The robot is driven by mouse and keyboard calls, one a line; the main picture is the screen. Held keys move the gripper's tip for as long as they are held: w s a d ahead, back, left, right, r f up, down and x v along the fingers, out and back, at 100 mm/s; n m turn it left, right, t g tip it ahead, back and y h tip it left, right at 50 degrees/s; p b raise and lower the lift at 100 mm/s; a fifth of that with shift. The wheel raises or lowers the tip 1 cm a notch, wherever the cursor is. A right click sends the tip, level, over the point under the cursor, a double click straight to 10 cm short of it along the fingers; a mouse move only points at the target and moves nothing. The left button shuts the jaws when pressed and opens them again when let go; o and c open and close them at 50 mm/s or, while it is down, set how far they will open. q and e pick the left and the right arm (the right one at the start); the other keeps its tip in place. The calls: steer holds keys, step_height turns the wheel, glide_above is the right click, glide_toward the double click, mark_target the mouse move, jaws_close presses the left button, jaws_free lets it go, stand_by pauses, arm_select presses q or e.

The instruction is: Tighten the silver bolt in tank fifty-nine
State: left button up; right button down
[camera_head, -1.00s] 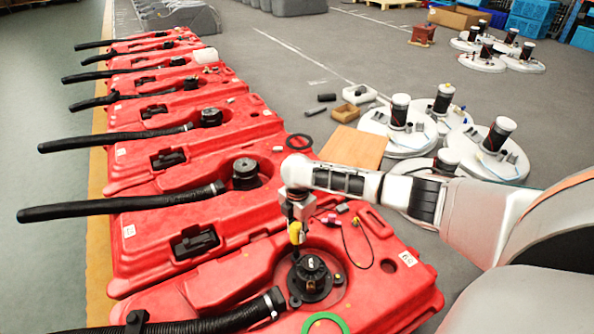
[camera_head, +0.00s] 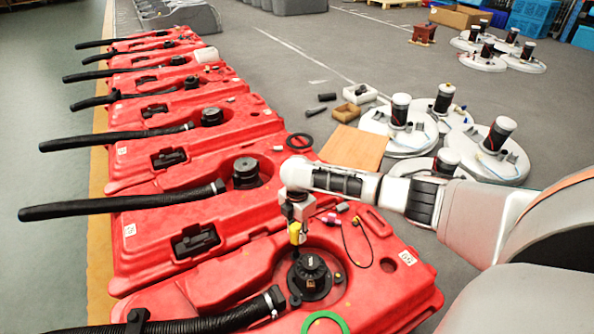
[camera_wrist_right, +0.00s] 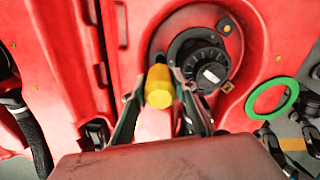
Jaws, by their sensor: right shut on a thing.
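The nearest red tank (camera_head: 380,290) has a white number label (camera_head: 407,257), too small to read surely. A black round fitting (camera_head: 310,275) sits in its recess and also shows in the right wrist view (camera_wrist_right: 205,65). My right gripper (camera_head: 296,222) is shut on a yellow cylindrical handle (camera_head: 295,233), held upright at the fitting's rim. In the right wrist view the yellow handle (camera_wrist_right: 159,87) lies between the two fingers, just left of the fitting. The silver bolt cannot be made out; the tool and fingers cover that spot.
A green ring (camera_head: 326,323) lies on the tank near the fitting. A black hose (camera_head: 230,318) runs left. More red tanks stand behind; a wooden board (camera_head: 354,148) lies beyond.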

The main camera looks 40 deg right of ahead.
mark_target(297, 225)
steer(key=shift+f, duration=0.1)
stand_by(0.4)
arm_select(q)
steer(key=shift+r, duration=0.15)
arm_select(e)
steer(key=shift+f, duration=0.2)
stand_by(0.3)
steer(key=shift+s+f, duration=0.1)
stand_by(0.5)
stand_by(0.4)
steer(key=shift+w+r+p, duration=0.2)
steer(key=shift+r+p, duration=0.25)
steer(key=shift+r, duration=0.25)
steer(key=shift+r+p, duration=1.1)
steer(key=shift+r, duration=0.9)
arm_select(q)
step_height(297, 225, up, 6)
steer(key=w+t, duration=0.1)
steer(key=w, duration=0.1)
steer(key=shift+r, duration=0.15)
steer(key=shift+w, duration=0.1)
arm_select(e)
steer(key=shift+f, duration=0.15)
